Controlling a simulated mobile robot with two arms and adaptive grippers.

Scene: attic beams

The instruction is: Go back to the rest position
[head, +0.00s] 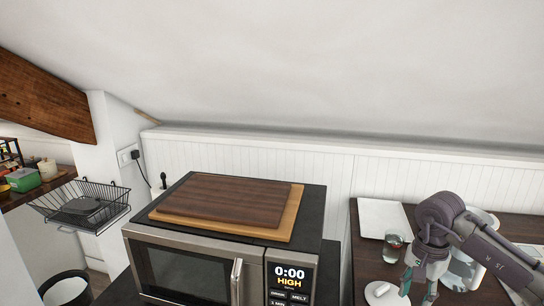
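My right gripper (417,287) is at the lower right of the head view, at the end of my purple-grey arm that comes in from the right edge. It points down over the dark wooden table, just in front of a glass. Its two fingers are spread apart, and I see nothing between them. My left arm and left gripper do not show.
A microwave (196,272) with two stacked wooden boards (226,198) stands at centre. On the dark table (458,211) are a white tray (382,217), a glass (393,247) and a white round item (380,293). A wire basket (82,205) hangs at left. The ceiling slopes overhead.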

